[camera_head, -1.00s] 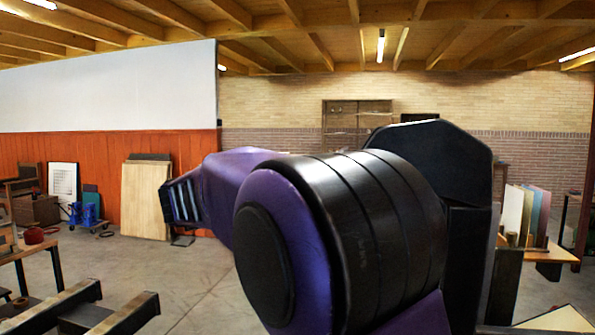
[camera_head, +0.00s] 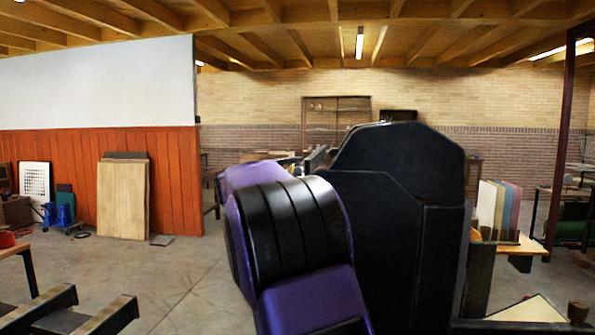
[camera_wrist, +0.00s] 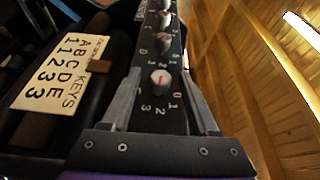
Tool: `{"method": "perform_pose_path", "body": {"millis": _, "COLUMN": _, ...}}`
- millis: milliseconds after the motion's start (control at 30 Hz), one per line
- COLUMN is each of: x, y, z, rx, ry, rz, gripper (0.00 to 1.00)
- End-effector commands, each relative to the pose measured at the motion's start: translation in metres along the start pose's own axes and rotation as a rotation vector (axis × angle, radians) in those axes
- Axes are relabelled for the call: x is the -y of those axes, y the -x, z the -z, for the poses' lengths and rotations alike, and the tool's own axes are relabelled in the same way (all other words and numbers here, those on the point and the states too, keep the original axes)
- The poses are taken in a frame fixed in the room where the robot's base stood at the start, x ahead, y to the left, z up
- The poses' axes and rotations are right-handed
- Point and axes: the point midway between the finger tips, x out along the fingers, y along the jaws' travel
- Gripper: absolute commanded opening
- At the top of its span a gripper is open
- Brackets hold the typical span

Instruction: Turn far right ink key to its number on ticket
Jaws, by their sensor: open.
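In the wrist view a row of grey ink keys runs along a dark panel. The nearest key (camera_wrist: 160,82) has a red pointer mark and the numbers 0, 1, 2 and 3 around it; I cannot tell surely which number the mark meets. My gripper (camera_wrist: 160,75) is open, with one finger on each side of this key in the picture; contact is not clear. A cream ticket (camera_wrist: 62,72) headed KEYS lies at the left, with letters A to E and the numbers 1, 1, 2, 3, 3. In the head view my arm hides the press and gripper.
More keys (camera_wrist: 163,42) stand farther up the panel. In the head view a table with upright coloured boards (camera_head: 499,205) stands at the right, and dark beams (camera_head: 75,318) lie at the lower left. Open floor (camera_head: 170,270) shows between.

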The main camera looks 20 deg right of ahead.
Motion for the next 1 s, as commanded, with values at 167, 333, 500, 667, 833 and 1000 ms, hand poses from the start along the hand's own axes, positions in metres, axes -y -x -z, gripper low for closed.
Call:
{"method": "perform_pose_path", "body": {"millis": 167, "x": -0.0002, "y": -0.0087, "z": 0.0002, "rx": 0.000, "ry": 0.001, "rz": 0.000, "gripper": 0.61}}
{"method": "perform_pose_path", "body": {"millis": 333, "x": -0.0002, "y": -0.0088, "z": 0.0001, "rx": 0.000, "ry": 0.000, "rz": 0.000, "gripper": 0.61}}
{"method": "perform_pose_path", "body": {"millis": 500, "x": -0.0002, "y": -0.0085, "z": 0.0000, "rx": 0.001, "ry": 0.000, "rz": 0.000, "gripper": 0.41}}
{"method": "perform_pose_path", "body": {"millis": 667, "x": -0.0002, "y": -0.0084, "z": 0.0000, "rx": 0.001, "ry": 0.000, "rz": 0.000, "gripper": 0.12}}
{"method": "perform_pose_path", "body": {"millis": 833, "x": -0.0002, "y": -0.0083, "z": -0.0001, "rx": 0.001, "ry": 0.000, "rz": 0.000, "gripper": 0.00}}
{"method": "perform_pose_path", "body": {"millis": 1000, "x": -0.0026, "y": -0.0084, "z": -0.0002, "rx": 0.000, "ry": -0.002, "rz": 0.008, "gripper": 0.00}}
